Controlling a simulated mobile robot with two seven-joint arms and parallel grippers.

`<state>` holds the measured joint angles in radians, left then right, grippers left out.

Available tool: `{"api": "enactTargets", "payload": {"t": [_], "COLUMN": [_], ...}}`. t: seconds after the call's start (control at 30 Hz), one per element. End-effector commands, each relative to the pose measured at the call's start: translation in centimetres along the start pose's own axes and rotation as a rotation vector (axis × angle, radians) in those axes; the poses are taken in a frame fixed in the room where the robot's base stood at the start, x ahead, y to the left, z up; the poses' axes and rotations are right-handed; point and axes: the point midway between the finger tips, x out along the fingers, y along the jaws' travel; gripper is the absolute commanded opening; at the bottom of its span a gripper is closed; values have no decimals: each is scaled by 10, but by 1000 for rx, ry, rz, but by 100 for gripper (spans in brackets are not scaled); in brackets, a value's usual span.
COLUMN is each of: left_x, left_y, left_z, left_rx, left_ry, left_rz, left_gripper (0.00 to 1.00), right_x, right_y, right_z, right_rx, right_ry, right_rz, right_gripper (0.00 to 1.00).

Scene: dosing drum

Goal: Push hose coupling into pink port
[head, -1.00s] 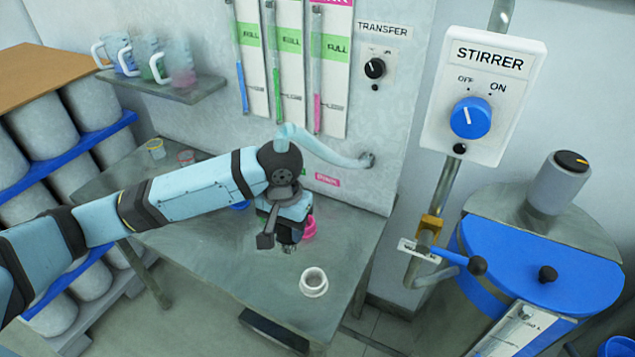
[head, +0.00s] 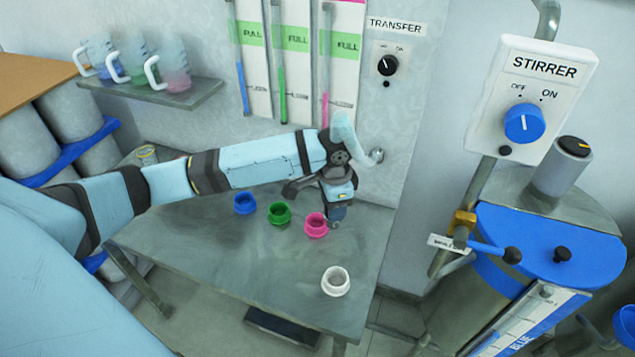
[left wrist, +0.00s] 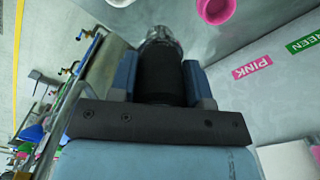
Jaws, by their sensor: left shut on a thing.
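My left gripper (head: 338,212) is above the metal table, just right of and a little above the pink port (head: 316,225). In the left wrist view its fingers (left wrist: 162,85) are shut on the hose coupling (left wrist: 160,65), a black sleeve with a clear, metallic-looking end. The pink port also shows in the left wrist view (left wrist: 216,10), apart from the coupling and to its right. In the head view the coupling is mostly hidden by the gripper; a pale hose bends behind the wrist to the wall. My right gripper is not in view.
A green port (head: 279,214), a blue port (head: 245,203) and a white ring (head: 335,281) stand on the table (head: 220,270). A wall panel with gauge tubes rises behind. A blue drum (head: 545,245) with a stirrer box (head: 535,95) stands at right.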

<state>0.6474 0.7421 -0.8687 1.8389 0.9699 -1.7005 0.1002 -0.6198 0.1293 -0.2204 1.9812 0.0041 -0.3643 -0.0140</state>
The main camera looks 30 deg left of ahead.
Motion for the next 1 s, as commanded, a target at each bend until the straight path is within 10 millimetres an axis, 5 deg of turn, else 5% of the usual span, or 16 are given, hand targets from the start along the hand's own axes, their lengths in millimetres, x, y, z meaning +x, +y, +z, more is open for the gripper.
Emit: {"api": "enactTargets", "payload": {"t": [0.5,0.7,1.0], "left_x": [37,46,57], "left_y": [-92,-107,-110], "left_z": [8,12,13], "left_rx": [1064,1260,1300], "left_ry": [-8,-14,-15], "left_rz": [-7,-11,-12], "left_gripper": [10,10,10], "right_x": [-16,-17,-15], "right_y": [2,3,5], "right_z": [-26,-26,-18], "right_rx": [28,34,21], "right_ry": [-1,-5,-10], "right_rz": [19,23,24], "right_gripper": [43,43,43]}}
